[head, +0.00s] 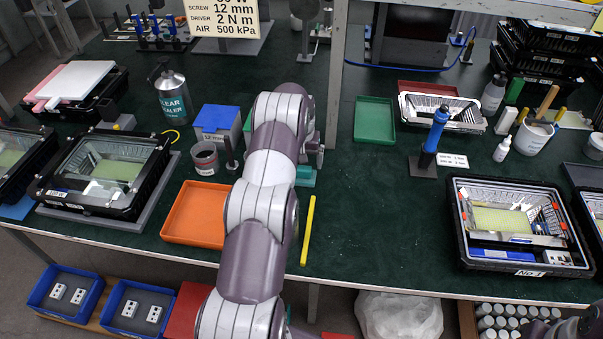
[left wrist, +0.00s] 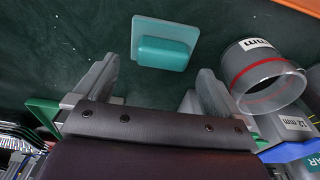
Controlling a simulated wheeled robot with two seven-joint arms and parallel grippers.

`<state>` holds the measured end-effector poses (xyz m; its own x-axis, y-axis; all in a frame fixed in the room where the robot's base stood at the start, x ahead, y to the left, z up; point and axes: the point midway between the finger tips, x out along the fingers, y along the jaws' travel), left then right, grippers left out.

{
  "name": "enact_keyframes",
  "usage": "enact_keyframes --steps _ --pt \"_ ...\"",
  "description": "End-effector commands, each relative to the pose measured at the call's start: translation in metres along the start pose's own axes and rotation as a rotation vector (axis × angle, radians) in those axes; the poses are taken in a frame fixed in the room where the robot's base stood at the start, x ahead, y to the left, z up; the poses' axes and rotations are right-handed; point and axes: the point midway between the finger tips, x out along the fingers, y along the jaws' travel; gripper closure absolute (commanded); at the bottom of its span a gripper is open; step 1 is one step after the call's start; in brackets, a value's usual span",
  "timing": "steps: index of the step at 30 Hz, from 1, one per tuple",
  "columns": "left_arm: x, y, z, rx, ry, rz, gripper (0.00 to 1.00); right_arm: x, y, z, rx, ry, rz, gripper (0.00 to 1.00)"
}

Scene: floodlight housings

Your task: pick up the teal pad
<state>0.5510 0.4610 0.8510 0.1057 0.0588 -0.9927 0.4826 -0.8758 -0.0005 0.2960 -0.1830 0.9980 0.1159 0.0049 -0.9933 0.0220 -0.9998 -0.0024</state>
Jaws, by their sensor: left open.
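The teal pad (left wrist: 163,52) lies flat on the green mat in the left wrist view, a raised block on a paler flat plate. In the head view the teal pad (head: 305,176) shows only in part, beside my arm. My left gripper (left wrist: 158,70) is open above the mat, its two fingers apart and nothing between them. The pad appears just beyond the fingertips, roughly centred between them, with no visible contact. In the head view my left arm hides most of the gripper. My right gripper is not in view.
A grey cup with a red band (left wrist: 268,80) stands close to one finger in the left wrist view. An orange tray (head: 196,213), blue box (head: 218,120) and yellow bar (head: 308,230) are near the arm. A green tray (head: 374,120) lies behind right. Mat right of the bar is clear.

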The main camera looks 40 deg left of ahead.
Motion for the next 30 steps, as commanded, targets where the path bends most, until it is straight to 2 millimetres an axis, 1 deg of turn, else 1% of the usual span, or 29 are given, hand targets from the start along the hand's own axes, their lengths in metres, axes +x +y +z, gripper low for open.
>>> enact_keyframes --steps 1,3,6,9,14,15,17,18,19,27,30 --pt "0.007 -0.002 0.002 -0.001 -0.005 0.000 0.02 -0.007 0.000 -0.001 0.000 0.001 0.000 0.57" --pt "0.021 -0.003 0.004 -0.001 -0.005 0.000 0.02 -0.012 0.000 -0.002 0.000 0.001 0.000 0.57" --pt "0.037 -0.003 0.003 0.000 -0.002 -0.001 0.02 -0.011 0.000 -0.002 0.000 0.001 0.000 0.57" --pt "0.042 -0.003 0.003 -0.001 -0.002 -0.001 0.02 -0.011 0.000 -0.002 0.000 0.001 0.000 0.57" --pt "0.042 -0.003 0.003 -0.001 -0.001 -0.001 0.02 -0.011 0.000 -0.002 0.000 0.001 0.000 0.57" --pt "0.042 -0.003 0.003 -0.001 -0.001 -0.001 0.15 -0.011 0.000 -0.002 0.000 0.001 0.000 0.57" --pt "0.042 -0.003 0.003 -0.001 -0.001 -0.001 0.35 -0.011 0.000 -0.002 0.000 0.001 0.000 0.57" --pt "0.042 -0.003 0.003 -0.001 -0.001 -0.001 0.48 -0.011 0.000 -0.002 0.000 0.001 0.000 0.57" --pt "0.042 -0.003 0.003 -0.001 -0.001 -0.001 0.57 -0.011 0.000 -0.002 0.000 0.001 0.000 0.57" --pt "0.042 -0.003 0.003 0.000 0.000 -0.001 0.58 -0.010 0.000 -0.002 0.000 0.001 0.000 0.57" --pt "0.037 -0.003 0.002 0.000 0.001 -0.001 0.58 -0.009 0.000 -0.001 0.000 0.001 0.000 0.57"
